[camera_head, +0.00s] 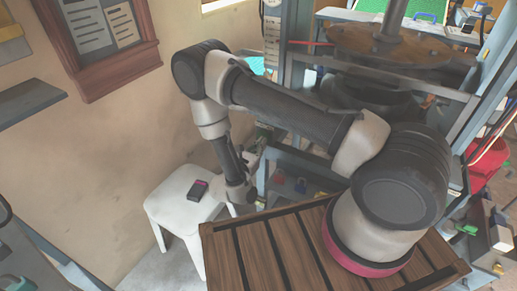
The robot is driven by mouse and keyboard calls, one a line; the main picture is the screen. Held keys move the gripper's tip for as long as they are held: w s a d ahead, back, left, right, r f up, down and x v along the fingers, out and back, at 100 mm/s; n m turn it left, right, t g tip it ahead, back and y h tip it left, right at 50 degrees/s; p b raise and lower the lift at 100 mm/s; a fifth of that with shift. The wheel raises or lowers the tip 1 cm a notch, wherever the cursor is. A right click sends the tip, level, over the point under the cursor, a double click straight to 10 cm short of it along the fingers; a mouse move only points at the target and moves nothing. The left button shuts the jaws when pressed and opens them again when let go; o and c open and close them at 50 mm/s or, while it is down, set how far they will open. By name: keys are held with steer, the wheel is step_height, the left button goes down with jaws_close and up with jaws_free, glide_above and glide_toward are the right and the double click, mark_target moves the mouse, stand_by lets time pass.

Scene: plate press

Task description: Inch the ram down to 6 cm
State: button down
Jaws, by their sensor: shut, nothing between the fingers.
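The press stands at the upper right in the head view. Its ram appears as a steel rod (393,18) above a round brown plate (370,46). A thin red pointer (310,43) sticks out left of the plate, toward a pale upright strip (272,32) with marks too small to read. My gripper (257,153) is small and partly blurred against the press frame, below and left of the ram. It is shut, with nothing seen in it. I cannot tell whether it touches any control; my own arm hides part of the press.
A white stool (178,213) with a dark and pink device (198,190) on it stands left of my wrist. A slatted wooden surface (290,255) lies in front. Small red and blue items (290,182) sit low on the press. A framed board (100,35) hangs on the left wall.

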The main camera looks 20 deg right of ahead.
stand_by(0.3)
steer(key=v, duration=0.8)
steer(key=shift+s+a, duration=0.25)
stand_by(0.5)
